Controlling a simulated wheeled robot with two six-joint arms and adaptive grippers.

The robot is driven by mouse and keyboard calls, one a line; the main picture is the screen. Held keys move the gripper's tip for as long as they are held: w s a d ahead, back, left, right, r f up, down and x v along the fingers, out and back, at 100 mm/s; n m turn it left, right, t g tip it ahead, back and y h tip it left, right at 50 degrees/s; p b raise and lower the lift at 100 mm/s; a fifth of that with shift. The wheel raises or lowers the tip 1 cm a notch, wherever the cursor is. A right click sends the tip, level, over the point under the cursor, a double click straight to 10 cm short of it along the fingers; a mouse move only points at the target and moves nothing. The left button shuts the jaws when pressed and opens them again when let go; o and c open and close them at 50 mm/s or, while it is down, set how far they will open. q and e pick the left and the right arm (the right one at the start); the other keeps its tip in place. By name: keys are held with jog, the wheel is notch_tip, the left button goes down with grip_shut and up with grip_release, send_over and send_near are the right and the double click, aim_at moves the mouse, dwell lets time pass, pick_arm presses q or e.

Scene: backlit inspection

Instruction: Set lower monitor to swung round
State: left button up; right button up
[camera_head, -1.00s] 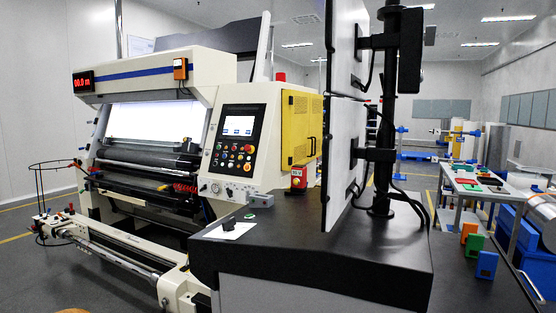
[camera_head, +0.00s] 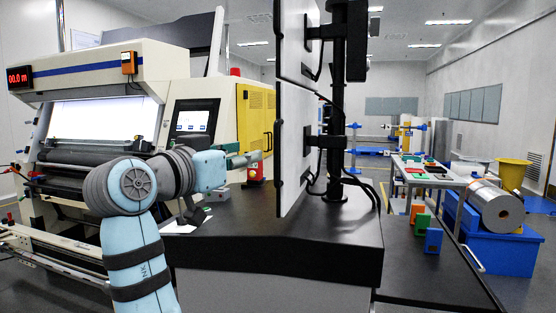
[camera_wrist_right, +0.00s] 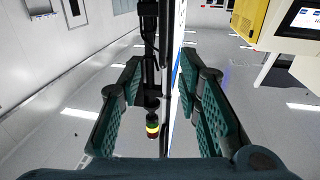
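The lower monitor (camera_head: 293,150) is seen nearly edge-on in the head view, its pale back toward the pole (camera_head: 338,110). It hangs on a bracket (camera_head: 325,141) below the upper monitor (camera_head: 296,45). My right gripper (camera_head: 254,159) is just left of the lower monitor, at about its mid height. In the right wrist view my right gripper (camera_wrist_right: 165,105) is open, its two green padded fingers wide apart. A thin monitor edge (camera_wrist_right: 175,85) runs between them in that view; I cannot tell any contact. My left gripper is not in view.
The dark console top (camera_head: 270,235) lies below the monitors. A machine with a yellow cabinet (camera_head: 255,115) and a touch screen (camera_head: 192,121) stands behind my right arm. Orange, green and blue blocks (camera_head: 424,226) sit on the console's right. Cables hang by the pole.

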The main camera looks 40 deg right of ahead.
aim_at(275, 147)
jog(key=p+x, duration=0.1)
jog(key=x, duration=1.3)
jog(key=shift+a+p, duration=0.1)
jog(key=shift+p, duration=0.25)
jog(key=shift+w+d+f, duration=0.1)
jog(key=shift+w+d, duration=0.15)
grip_shut()
